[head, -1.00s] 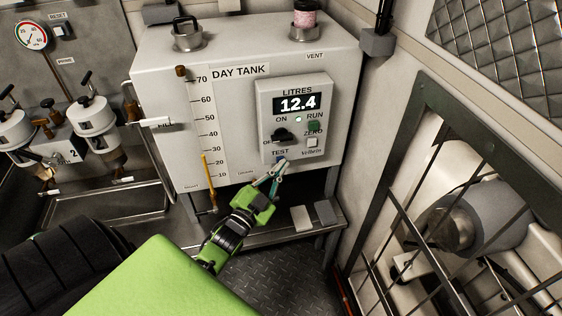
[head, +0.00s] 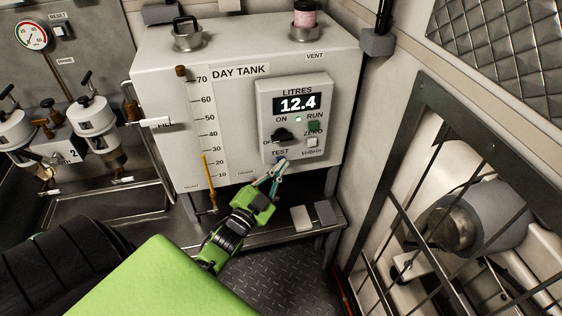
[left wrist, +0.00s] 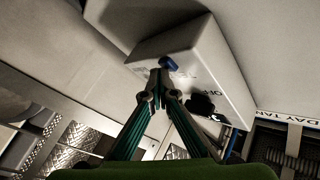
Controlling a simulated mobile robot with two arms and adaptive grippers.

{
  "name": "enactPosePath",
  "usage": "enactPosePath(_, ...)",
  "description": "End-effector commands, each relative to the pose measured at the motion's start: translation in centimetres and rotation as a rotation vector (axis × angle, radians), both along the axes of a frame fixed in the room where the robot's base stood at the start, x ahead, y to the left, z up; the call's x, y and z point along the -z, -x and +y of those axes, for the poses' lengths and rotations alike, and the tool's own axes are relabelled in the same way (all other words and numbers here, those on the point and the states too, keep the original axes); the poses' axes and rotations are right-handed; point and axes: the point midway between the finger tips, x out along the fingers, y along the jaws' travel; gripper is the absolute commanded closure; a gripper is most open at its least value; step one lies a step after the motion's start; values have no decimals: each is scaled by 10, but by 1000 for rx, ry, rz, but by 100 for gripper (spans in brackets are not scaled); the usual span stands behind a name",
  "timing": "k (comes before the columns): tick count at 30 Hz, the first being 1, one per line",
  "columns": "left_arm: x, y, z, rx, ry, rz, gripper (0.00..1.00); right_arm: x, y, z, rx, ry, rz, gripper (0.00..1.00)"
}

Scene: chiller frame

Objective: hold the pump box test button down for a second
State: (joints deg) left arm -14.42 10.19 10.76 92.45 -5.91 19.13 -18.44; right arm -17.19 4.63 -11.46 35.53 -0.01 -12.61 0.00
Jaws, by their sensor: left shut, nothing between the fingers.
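The pump box (head: 292,117) is a light grey control box on the front of the day tank. Its display reads 12.4 litres. The blue test button (head: 281,159) is low on its face, beside the word TEST. My left gripper (head: 281,165) reaches up from below, shut and empty, with its tips at the button. In the left wrist view the shut tips (left wrist: 158,80) are just below the blue button (left wrist: 168,63). Whether they touch or press it I cannot tell. My right gripper is not in view.
A black on/off knob (head: 282,134), a green run button (head: 314,126) and a pale zero button (head: 312,142) are close above the test button. A metal shelf (head: 262,232) runs under the tank (head: 235,125). A barred guard (head: 405,215) stands at the right.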

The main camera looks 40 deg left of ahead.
Motion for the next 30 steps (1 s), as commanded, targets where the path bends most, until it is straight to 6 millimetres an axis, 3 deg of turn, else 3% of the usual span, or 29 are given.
enactPosePath(21,0,0,0,-1,0,1,100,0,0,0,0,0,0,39)
enactPosePath(30,-1,9,-10,0,1,1,100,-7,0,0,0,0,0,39)
